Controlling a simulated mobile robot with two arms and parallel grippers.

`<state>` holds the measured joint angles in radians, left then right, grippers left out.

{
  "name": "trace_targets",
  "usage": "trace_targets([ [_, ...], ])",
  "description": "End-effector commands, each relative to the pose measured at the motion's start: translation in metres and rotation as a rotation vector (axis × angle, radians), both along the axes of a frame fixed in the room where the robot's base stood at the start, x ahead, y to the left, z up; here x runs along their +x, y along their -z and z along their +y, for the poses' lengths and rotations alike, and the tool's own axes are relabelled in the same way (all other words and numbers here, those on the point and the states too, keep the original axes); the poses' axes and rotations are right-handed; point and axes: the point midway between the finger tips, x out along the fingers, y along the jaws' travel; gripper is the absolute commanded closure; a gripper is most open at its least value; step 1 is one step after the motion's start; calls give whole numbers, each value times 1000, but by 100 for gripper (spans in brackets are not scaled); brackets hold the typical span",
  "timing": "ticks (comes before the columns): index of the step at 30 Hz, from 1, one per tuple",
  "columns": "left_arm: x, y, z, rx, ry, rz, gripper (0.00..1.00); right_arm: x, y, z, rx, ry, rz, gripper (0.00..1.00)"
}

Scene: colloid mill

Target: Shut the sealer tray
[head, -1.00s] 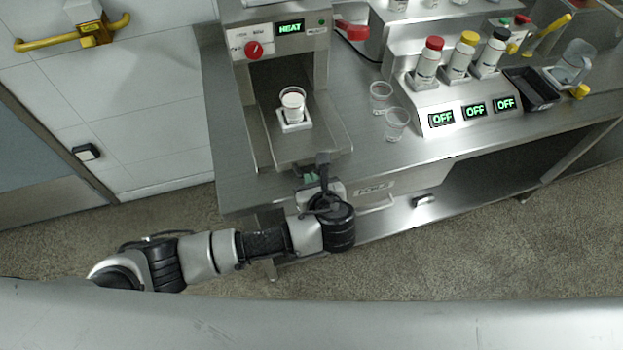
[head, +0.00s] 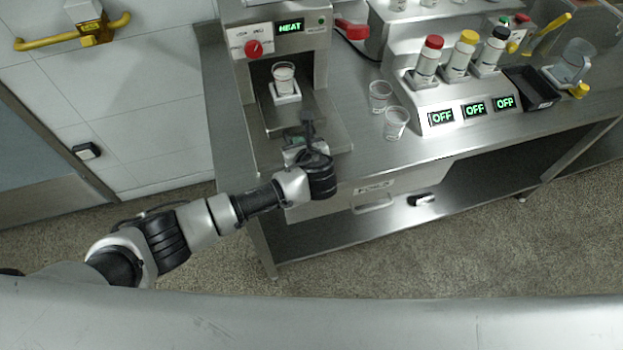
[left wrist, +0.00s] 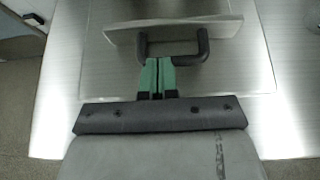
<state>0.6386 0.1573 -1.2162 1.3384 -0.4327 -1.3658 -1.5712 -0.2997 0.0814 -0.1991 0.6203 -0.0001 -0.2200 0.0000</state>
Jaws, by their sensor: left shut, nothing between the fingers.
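The sealer tray (head: 279,118) is a metal slide partly out of the sealer (head: 284,45), under the green HEAT display. A clear cup (head: 284,76) stands upright in a white holder (head: 286,94) on the tray, near the sealer's opening. The tray's front plate (left wrist: 120,33) and dark handle (left wrist: 172,48) show in the left wrist view. My left gripper (left wrist: 158,63) is shut and empty, its green fingertips at the handle; I cannot tell whether they touch it. In the head view this gripper (head: 296,140) is at the tray's front. My right gripper is not in view.
Two clear cups (head: 396,122) stand on the steel counter (head: 350,105) to the right. Behind them is a dispenser with red, yellow and black-capped bottles (head: 464,55) and OFF displays. A drawer handle (head: 374,205) shows below the counter.

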Motion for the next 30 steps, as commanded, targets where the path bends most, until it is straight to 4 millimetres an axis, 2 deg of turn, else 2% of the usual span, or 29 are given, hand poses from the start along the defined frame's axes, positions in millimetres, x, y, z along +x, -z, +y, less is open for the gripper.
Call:
trace_targets([
  [1,14,2,5,3,-4,-1,100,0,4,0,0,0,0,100],
  [6,54,3,18,1,-4,-1,100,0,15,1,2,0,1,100],
  [15,105,4,34,1,-2,1,100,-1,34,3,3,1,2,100],
  [21,120,2,39,0,0,1,100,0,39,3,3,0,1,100],
  [30,125,-1,41,1,0,-2,100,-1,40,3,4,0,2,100],
])
